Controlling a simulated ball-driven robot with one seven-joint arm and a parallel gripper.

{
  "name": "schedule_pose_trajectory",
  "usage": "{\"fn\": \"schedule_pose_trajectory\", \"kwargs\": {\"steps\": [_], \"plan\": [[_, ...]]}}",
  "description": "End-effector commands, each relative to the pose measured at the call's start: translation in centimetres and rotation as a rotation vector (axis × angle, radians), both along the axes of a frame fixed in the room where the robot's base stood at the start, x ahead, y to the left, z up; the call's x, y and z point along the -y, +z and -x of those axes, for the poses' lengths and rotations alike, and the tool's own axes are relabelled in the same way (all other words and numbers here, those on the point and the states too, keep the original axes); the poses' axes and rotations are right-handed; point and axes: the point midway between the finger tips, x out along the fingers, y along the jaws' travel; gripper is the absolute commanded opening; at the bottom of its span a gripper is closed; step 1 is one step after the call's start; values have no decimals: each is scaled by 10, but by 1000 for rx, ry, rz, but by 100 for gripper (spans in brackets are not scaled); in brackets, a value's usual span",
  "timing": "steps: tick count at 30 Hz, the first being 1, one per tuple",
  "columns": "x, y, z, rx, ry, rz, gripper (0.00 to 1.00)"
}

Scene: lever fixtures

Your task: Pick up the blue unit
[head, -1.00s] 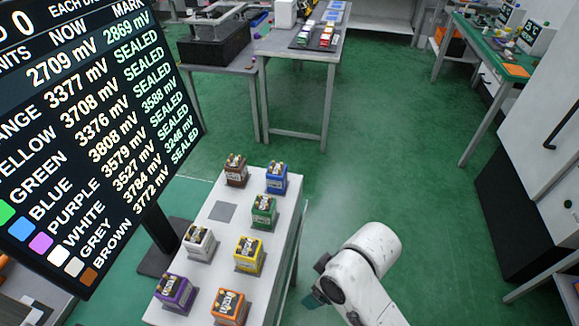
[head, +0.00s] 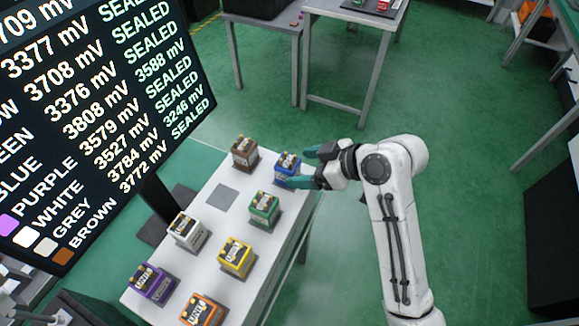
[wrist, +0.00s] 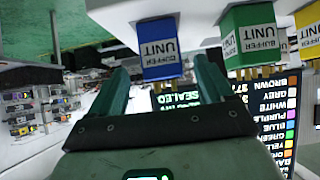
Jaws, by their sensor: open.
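The blue unit (head: 286,166) stands upright at the far right corner of the white table, beside the brown unit and behind the green one. My gripper (head: 298,168) is open and reaches in from the right, with its teal fingers pointing at the blue unit. One finger covers part of its near side in the head view. In the wrist view, the blue unit (wrist: 160,48) shows its label and lies just beyond and between the open fingertips (wrist: 160,66). Whether the fingers touch it cannot be told.
The brown unit (head: 245,152) and green unit (head: 264,209) stand close to the blue one. White (head: 188,231), yellow (head: 236,257), purple (head: 153,284) and orange (head: 203,311) units stand nearer. A grey square (head: 222,197) is bare. A large screen (head: 90,110) overhangs the left.

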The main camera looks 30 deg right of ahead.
Motion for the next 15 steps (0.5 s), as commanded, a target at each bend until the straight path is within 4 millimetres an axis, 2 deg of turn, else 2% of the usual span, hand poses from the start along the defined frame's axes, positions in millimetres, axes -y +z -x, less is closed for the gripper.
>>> {"fn": "schedule_pose_trajectory", "kwargs": {"steps": [15], "plan": [[-26, -29, -35, -2, -1, 1, 81]]}}
